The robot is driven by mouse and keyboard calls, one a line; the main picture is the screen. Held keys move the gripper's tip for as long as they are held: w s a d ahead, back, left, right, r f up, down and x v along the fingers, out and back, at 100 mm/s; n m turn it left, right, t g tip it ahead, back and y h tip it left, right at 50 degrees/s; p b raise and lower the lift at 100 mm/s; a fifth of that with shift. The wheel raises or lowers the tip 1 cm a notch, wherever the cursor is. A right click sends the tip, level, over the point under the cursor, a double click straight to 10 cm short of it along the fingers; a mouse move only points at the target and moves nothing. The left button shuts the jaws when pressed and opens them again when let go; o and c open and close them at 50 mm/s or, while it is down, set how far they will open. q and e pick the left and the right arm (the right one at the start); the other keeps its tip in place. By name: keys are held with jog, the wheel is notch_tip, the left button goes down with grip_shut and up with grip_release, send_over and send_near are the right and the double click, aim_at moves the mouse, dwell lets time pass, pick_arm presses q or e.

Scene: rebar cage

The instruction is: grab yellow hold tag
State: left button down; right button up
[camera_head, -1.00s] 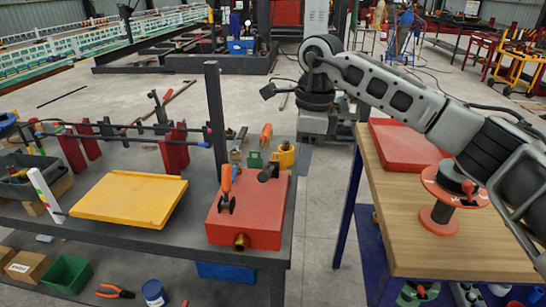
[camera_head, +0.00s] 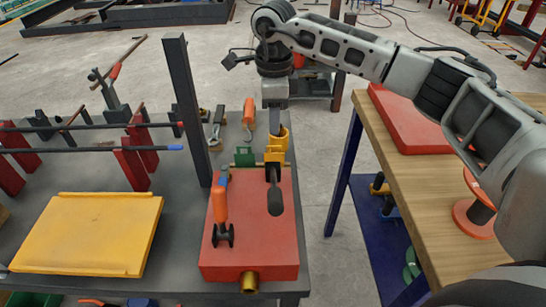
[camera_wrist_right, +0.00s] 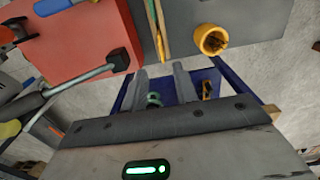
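A small upright yellow piece, which looks like the yellow hold tag (camera_head: 275,156), stands at the back edge of the red box in the head view. In the right wrist view a thin yellow-tan strip, likely the tag edge-on (camera_wrist_right: 161,32), lies ahead of the gap between my fingers. My right gripper (camera_wrist_right: 161,72) is open, its two grey fingers apart with nothing between them. In the head view the right gripper (camera_head: 275,102) points down just behind the yellow piece; its fingertips are hidden there. My left gripper is not in view.
The red box (camera_head: 270,240) carries an orange-handled tool (camera_head: 220,205) and a dark-ended tool (camera_head: 274,199). A yellow cup (camera_wrist_right: 211,40) is close by on the right in the wrist view. A dark post (camera_head: 187,110) rises left. A wooden table (camera_head: 425,195) stands right.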

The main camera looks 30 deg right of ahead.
aim_at(274, 147)
notch_tip(274, 147, down, 5)
jog(key=shift+r+p, duration=0.2)
jog(key=shift+p, duration=0.15)
notch_tip(274, 147, down, 4)
jog(key=shift+d+r+p, duration=0.1)
jog(key=shift+r+p, duration=0.1)
jog(key=shift+p, duration=0.2)
jog(key=shift+w+f, duration=0.1)
jog(key=shift+f, duration=0.25)
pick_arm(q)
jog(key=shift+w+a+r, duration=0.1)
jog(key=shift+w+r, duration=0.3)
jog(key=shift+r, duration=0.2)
pick_arm(e)
grip_shut()
